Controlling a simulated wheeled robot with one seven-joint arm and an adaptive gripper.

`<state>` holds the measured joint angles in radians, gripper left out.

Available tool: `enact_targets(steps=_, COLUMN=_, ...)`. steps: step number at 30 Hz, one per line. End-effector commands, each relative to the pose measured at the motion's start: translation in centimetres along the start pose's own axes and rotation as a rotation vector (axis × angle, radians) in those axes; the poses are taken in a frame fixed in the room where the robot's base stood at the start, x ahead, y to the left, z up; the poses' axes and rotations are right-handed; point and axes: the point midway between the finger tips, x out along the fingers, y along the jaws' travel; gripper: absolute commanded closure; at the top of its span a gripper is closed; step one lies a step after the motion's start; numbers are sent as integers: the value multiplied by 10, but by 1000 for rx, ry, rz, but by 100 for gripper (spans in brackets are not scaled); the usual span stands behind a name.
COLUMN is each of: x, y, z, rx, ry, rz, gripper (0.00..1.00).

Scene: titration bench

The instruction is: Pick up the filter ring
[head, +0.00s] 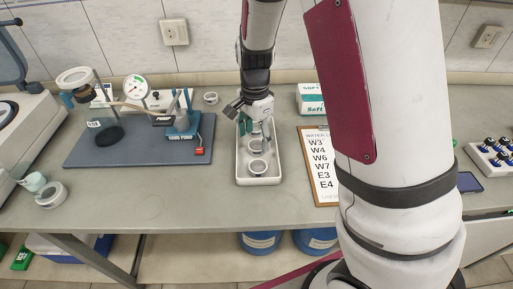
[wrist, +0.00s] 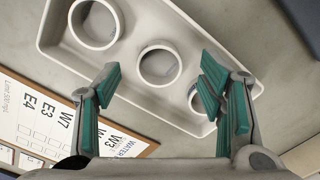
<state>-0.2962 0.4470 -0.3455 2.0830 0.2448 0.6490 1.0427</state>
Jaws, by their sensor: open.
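Several pale grey filter rings are in view, and I cannot tell which one is meant. Three stand in a white tray (head: 241,180): a near ring (head: 257,167), a middle ring (head: 256,146) and a far one mostly hidden by my gripper in the head view. In the wrist view they are the upper-left ring (wrist: 96,24), the centre ring (wrist: 160,63) and the third ring (wrist: 193,100), partly covered by a finger. My gripper (head: 256,121) is over the far part of the tray, open and empty. Its green-padded fingers (wrist: 158,88) are spread below the centre ring in the wrist view.
A clipboard (head: 318,165) lies right of the tray, and a white-green box (head: 311,98) stands behind it. A filtration apparatus on a blue-grey board (head: 140,150) is at left. Other rings lie at far left (head: 50,195) and behind the board (head: 210,98).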

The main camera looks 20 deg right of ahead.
Motion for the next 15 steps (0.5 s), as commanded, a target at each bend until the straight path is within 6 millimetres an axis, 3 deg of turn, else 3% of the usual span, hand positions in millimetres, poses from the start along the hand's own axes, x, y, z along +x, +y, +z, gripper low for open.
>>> enact_targets(steps=6, x=26, y=1, z=0, rx=1, ry=0, rz=1, gripper=37)
enact_targets(steps=14, x=28, y=1, z=0, rx=0, ry=1, rz=0, gripper=37)
enact_targets(steps=15, x=28, y=1, z=0, rx=0, ry=1, rz=0, gripper=44)
